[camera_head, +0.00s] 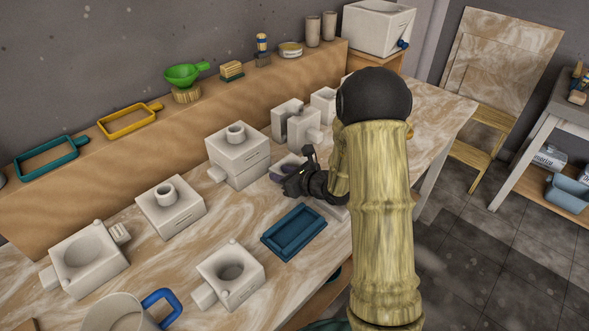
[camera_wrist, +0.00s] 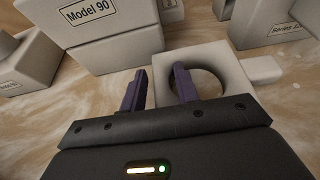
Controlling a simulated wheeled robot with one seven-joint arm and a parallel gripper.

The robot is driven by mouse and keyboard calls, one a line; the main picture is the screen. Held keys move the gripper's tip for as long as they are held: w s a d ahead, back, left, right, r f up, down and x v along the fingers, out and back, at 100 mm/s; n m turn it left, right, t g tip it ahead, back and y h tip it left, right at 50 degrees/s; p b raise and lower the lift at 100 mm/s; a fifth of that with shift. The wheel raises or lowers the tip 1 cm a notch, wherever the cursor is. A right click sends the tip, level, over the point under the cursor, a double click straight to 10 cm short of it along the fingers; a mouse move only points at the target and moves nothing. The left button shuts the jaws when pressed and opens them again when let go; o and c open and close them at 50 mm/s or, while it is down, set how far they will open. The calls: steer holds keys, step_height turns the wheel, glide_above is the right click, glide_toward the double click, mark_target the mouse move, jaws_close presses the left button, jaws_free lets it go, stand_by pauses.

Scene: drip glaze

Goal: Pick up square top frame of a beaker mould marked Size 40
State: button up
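No label reading Size 40 can be made out in either view, so I cannot tell which mould part is the square top frame. My gripper (camera_head: 292,172) is over the table, just right of a stacked white mould (camera_head: 240,158). A pale square block with a round hole (camera_wrist: 238,70) lies just ahead, partly behind the right finger. A block marked Model 90 (camera_wrist: 110,38) stands ahead to the left.
White moulds stand at the front left (camera_head: 85,262), the middle left (camera_head: 170,208) and the front (camera_head: 230,272). A blue tray (camera_head: 293,247) lies near the front edge. More white blocks (camera_head: 297,128) stand behind my gripper. A wooden ledge (camera_head: 50,218) runs along the wall.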

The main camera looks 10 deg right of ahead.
jaws_close()
step_height(320, 180, up, 18)
steer(key=p, duration=0.2)
steer(key=shift+p, duration=0.4)
stand_by(0.3)
